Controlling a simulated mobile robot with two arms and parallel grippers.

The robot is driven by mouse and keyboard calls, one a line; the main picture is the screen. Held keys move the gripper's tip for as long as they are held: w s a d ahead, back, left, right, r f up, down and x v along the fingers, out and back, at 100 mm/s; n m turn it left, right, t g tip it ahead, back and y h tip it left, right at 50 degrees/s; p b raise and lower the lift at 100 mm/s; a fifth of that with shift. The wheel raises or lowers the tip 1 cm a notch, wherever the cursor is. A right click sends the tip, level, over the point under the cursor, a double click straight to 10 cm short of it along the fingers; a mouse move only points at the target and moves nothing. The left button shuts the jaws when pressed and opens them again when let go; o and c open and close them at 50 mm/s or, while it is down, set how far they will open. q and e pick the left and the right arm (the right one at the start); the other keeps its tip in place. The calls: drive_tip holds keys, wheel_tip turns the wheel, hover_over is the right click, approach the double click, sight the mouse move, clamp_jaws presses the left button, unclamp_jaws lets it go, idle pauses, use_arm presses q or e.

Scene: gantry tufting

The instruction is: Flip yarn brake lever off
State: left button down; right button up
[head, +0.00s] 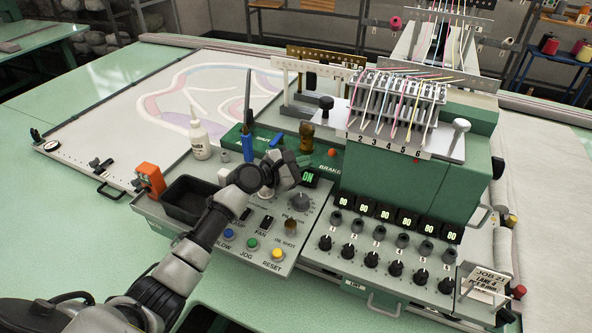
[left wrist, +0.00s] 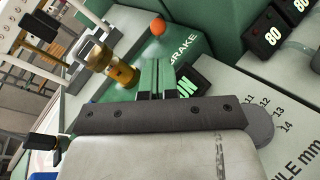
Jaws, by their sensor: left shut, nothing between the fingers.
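The yarn brake lever shows as an orange ball knob (head: 332,152) on the green housing by the word BRAKE, left of the numbered yarn guides. In the left wrist view the orange knob (left wrist: 157,25) stands just beyond my fingertips, with a gap between. Its stem is hard to make out. A small dark display (head: 308,175) reads ON in green; my fingers partly cover it in the wrist view (left wrist: 187,88). My left gripper (head: 301,161) is shut and empty, over the panel to the left of the knob. My right gripper is not in view.
A brass fitting (head: 306,135) stands close to the left gripper, also in the wrist view (left wrist: 121,73). A white bottle (head: 200,138), black tray (head: 188,200) and orange box (head: 150,178) lie left.

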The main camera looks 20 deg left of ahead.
sight(334, 153)
use_arm(q)
drive_tip(key=b+x, duration=0.2)
drive_tip(key=x, duration=0.2)
drive_tip(key=shift+w+d+f, duration=0.15)
drive_tip(key=shift+w+f, duration=0.05)
drive_tip(key=shift+f, duration=0.05)
drive_tip(key=shift+w+d+b, duration=0.2)
drive_tip(key=shift+w+b, duration=0.15)
drive_tip(key=shift+b, duration=0.05)
drive_tip(key=shift+r, duration=0.1)
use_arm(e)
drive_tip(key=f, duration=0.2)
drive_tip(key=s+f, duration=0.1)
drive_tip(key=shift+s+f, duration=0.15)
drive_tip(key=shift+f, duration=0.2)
